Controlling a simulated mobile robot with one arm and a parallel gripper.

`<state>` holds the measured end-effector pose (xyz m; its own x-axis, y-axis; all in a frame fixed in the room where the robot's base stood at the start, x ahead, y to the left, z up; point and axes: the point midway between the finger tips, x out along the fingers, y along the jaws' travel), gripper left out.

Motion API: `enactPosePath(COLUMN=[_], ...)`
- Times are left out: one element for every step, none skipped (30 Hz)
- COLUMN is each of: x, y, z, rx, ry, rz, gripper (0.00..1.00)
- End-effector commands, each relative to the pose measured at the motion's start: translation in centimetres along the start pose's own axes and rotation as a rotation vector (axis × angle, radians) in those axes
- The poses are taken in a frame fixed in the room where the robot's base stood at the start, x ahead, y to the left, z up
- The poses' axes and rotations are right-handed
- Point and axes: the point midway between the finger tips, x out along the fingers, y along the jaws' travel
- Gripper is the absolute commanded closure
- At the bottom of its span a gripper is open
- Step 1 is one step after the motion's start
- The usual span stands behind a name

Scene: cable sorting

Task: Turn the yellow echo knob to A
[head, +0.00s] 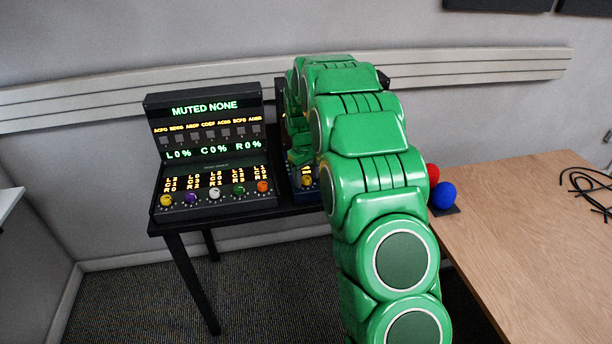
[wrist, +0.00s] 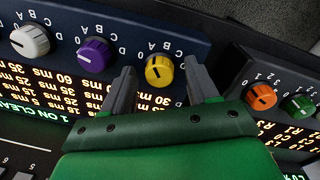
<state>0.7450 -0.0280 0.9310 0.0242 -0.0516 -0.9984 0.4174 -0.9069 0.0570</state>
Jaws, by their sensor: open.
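The yellow knob (wrist: 159,70) sits on the blue panel (wrist: 190,42) in the wrist view, with letters A, B, C and D around it. I cannot surely tell which letter its pointer faces. My gripper (wrist: 160,78) is open, with one finger on each side of the knob and a gap to each; contact does not show. In the head view a yellow knob (head: 307,181) shows at the left end of the blue unit, just below my gripper (head: 300,160). My arm hides most of that unit.
A purple knob (wrist: 95,55) and a white knob (wrist: 30,41) share the panel. Close by on the other side is a dark console (head: 217,207) with an orange knob (wrist: 261,97) and a green knob (wrist: 298,107). A wooden table (head: 520,230) stands at right.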

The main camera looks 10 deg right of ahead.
Motion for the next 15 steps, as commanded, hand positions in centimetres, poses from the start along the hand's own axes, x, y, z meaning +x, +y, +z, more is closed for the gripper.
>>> enactPosePath(x=[-0.1, -0.2, -0.3, -0.5, -0.7, -1.1, -1.3, -1.7, -2.2, -2.6, -3.0, -3.6, -4.1, -4.6, -5.3], y=[0.0, 0.0, 0.0, 0.0, 0.0, 0.0, 0.0, 0.0, 0.0, 0.0, 0.0, 0.0, 0.0, 0.0, 0.1], z=[0.0, 0.0, 0.0, 0.0, -0.1, -0.1, -0.1, 0.0, 0.0, 0.0, 0.0, 0.0, -0.1, -0.1, -0.1], rx=[0.0, 0.0, 0.0, 0.0, 0.0, 0.0, 0.0, 0.0, 0.0, 0.0, 0.0, 0.0, 0.0, 0.0, 0.0], ry=[0.0, 0.001, 0.001, 0.001, 0.001, 0.002, 0.001, 0.001, 0.0, 0.0, 0.0, 0.001, 0.002, 0.003, 0.005], rz=[0.0, 0.0, 0.0, 0.001, 0.001, 0.001, 0.001, 0.0, 0.0, 0.0, 0.0, 0.0, 0.001, 0.002, 0.002], gripper=[0.41, 0.41, 0.41, 0.41, 0.41, 0.41, 0.41, 0.41, 0.41, 0.41, 0.41, 0.41, 0.41, 0.41, 0.41])
